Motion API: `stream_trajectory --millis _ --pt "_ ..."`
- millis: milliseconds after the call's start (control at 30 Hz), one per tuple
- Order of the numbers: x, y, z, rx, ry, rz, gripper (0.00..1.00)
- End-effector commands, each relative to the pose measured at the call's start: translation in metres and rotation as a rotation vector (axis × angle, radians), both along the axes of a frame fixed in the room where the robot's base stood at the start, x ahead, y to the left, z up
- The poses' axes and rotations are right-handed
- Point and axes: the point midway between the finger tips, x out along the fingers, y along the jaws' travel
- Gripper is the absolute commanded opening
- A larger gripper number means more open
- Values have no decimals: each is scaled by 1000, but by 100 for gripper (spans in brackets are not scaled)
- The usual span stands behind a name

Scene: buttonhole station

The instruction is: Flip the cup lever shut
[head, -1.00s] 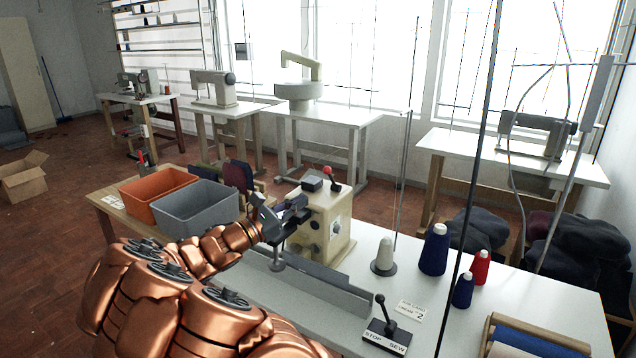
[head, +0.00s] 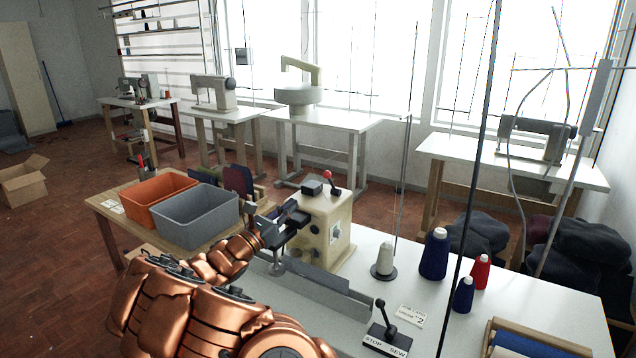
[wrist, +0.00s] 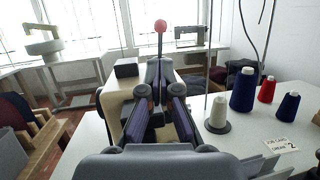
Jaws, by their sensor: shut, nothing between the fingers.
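A cream machine head (head: 331,228) stands on the white table. A lever with a red ball knob (head: 328,175) rises from its top, leaning slightly; this looks like the cup lever. In the wrist view the red knob (wrist: 160,26) stands upright straight beyond my fingertips. My gripper (head: 290,212) is shut and empty at the machine's left side, below the knob's height. In the wrist view its fingers (wrist: 160,72) meet in front of the machine and hide the lever's foot. I cannot tell whether they touch the machine.
A black box (head: 312,188) sits on the machine top beside the lever. A grey rail (head: 320,282) runs along the table. A STOP/SEW lever (head: 387,330), thread cones (head: 434,254) and a thin pole stand to the right. Orange (head: 158,197) and grey bins (head: 197,218) stand left.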

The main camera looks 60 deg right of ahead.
Motion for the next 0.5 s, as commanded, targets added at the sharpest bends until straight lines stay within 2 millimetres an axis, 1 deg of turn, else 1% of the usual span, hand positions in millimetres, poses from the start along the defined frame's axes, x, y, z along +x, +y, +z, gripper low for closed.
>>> stream_trajectory --millis 100,500 --pt "-4 -17 6 1 0 -4 0" --pt "-10 -68 22 0 -2 -3 0"
